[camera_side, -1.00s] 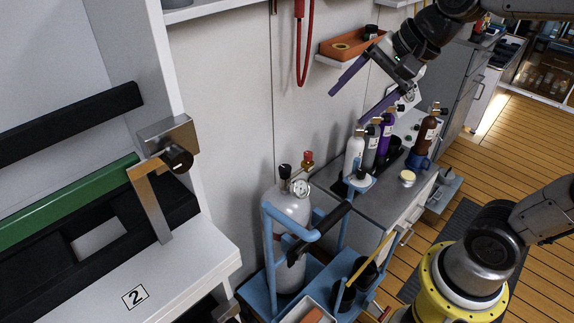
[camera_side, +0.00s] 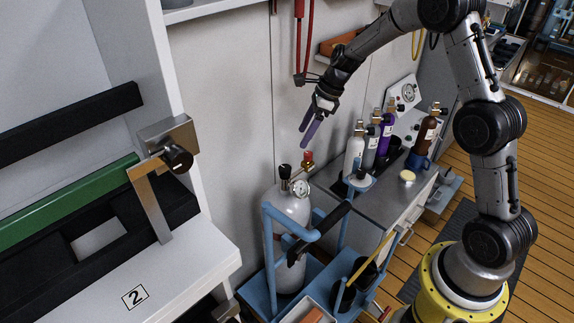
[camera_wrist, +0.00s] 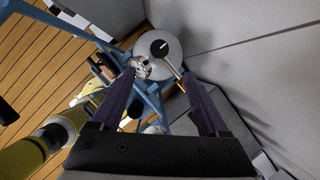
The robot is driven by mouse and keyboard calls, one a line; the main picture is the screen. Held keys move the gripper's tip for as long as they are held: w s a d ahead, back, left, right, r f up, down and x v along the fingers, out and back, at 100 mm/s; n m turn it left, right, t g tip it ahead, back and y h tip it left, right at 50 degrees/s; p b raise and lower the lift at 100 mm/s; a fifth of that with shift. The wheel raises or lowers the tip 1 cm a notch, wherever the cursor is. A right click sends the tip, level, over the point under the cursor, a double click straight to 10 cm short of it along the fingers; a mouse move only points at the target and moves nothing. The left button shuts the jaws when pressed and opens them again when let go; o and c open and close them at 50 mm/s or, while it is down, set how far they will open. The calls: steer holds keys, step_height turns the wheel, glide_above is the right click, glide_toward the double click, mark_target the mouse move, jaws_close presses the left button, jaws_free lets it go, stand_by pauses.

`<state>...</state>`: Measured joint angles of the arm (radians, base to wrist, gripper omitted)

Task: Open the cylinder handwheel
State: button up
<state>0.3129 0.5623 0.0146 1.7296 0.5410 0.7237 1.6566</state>
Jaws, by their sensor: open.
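The grey cylinder (camera_side: 290,205) stands upright in a blue cart at centre. Its black handwheel (camera_side: 285,171) sits on top. In the wrist view the handwheel (camera_wrist: 160,48) is a round black knob with a white mark, between and beyond the fingertips. My gripper (camera_side: 306,138) points down, open and empty, above the cylinder top and a little right of the handwheel, apart from it. Its purple fingers spread wide in the wrist view (camera_wrist: 158,76).
The blue cart frame (camera_side: 268,250) surrounds the cylinder. A grey wall (camera_side: 225,100) stands close behind it. Several small bottles (camera_side: 372,145) stand on the counter to the right. A white bench (camera_side: 190,265) is at left.

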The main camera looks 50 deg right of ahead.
mark_target(285, 168)
steer(key=x, duration=1.3)
steer(key=shift+a, duration=0.1)
jaws_close()
